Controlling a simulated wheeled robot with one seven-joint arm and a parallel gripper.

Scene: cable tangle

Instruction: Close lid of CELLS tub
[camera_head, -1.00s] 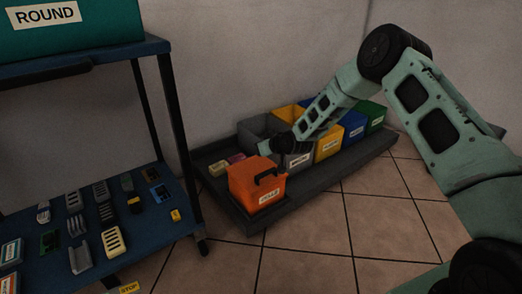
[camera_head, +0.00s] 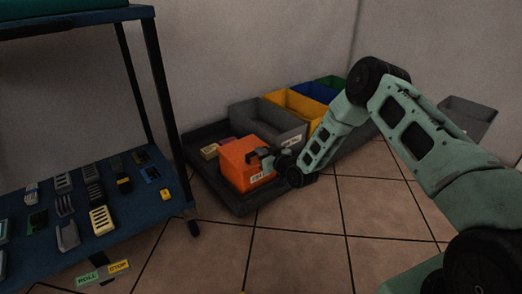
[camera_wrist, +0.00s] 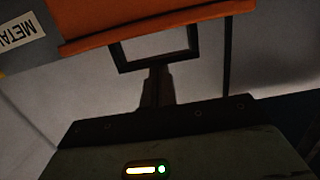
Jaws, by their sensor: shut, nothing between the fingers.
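The orange tub (camera_head: 240,166) stands at the near left end of the dark floor tray. Its front label is partly covered, and only some letters show. A dark handle sticks out from its upper front. My gripper (camera_head: 268,162) is at the tub's front right, close to this handle. In the wrist view an orange edge (camera_wrist: 150,26) crosses the top, with the dark square handle (camera_wrist: 157,48) below it. My gripper (camera_wrist: 157,84) is shut with its tips just at the handle's lower side; I cannot tell whether they touch. The lid's exact angle is unclear.
Grey (camera_head: 274,124), yellow, blue and green bins stand behind the tub along the wall. The grey bin's METAL label (camera_wrist: 18,38) shows in the wrist view. A blue shelf rack (camera_head: 110,205) with small parts is at the left. Tiled floor (camera_head: 290,235) in front is clear.

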